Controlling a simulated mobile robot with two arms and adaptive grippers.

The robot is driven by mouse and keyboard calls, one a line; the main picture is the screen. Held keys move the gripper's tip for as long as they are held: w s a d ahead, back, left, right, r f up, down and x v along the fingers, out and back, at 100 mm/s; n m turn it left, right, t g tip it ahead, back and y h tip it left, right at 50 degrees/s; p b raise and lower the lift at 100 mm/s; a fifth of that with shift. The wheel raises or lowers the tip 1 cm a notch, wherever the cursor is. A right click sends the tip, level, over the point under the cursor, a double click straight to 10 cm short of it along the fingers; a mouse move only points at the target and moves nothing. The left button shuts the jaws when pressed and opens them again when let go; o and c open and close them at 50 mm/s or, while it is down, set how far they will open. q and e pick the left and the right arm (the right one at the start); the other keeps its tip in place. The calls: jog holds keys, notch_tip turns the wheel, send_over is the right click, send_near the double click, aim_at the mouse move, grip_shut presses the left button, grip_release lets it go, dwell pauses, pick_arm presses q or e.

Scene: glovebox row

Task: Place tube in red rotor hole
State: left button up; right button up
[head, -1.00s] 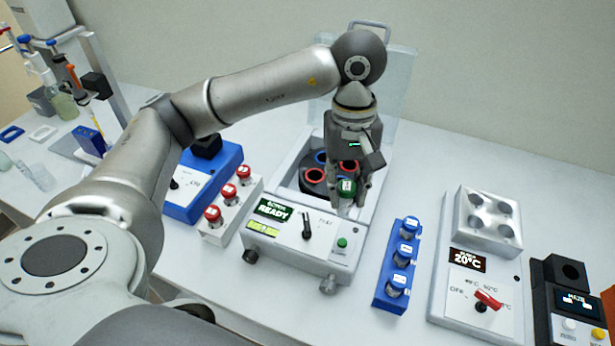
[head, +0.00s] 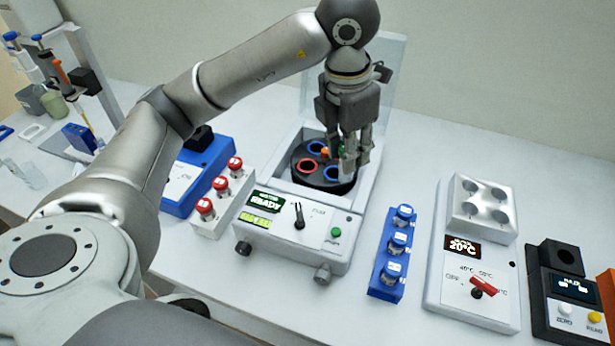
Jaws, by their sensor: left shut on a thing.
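My left gripper (head: 355,168) points down over the right side of the dark rotor (head: 318,184) in the open centrifuge. It is shut on a green-capped tube (head: 341,150), which is mostly hidden by the fingers. I cannot tell whether the tube's lower end is in a hole or above it. A red-ringed hole (head: 307,167) shows at the rotor's front left. Blue-ringed holes show at the back left (head: 315,147) and front right (head: 332,174). A bit of orange-red (head: 325,152) shows beside the gripper, partly hidden. My right gripper is not in view.
The centrifuge (head: 290,229) has its lid (head: 388,75) raised behind the gripper. A white rack (head: 208,228) with red-capped tubes stands left. A blue rack (head: 385,282) with blue-capped tubes and a heater block (head: 475,275) stand right.

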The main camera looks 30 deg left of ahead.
aim_at(307, 153)
pick_arm(q)
jog(key=shift+w+a+r+n, duration=0.1)
jog(key=shift+w+a+n, duration=0.05)
jog(key=shift+n, duration=0.45)
jog(key=w+a+f+p, duration=0.3)
jog(key=w+a+f, duration=0.2)
jog(key=a+f, duration=0.4)
jog(key=a, duration=0.2)
jog(key=shift+w+a+p, duration=0.3)
jog(key=shift+a+p, duration=0.1)
jog(key=f, duration=0.1)
jog(key=f+p, duration=0.2)
jog(key=shift+s+a+f, duration=0.2)
jog(key=shift+a+f, duration=0.05)
jog(key=shift+f, duration=0.05)
grip_shut()
jog(key=shift+w+f, duration=0.15)
jog(key=shift+f, duration=0.1)
jog(key=shift+w+a+f, duration=0.1)
jog(key=shift+w, duration=0.1)
jog(key=shift+o, duration=2.2)
grip_release()
jog(key=shift+w, duration=0.1)
jog(key=o, duration=0.5)
jog(key=shift+r, duration=0.2)
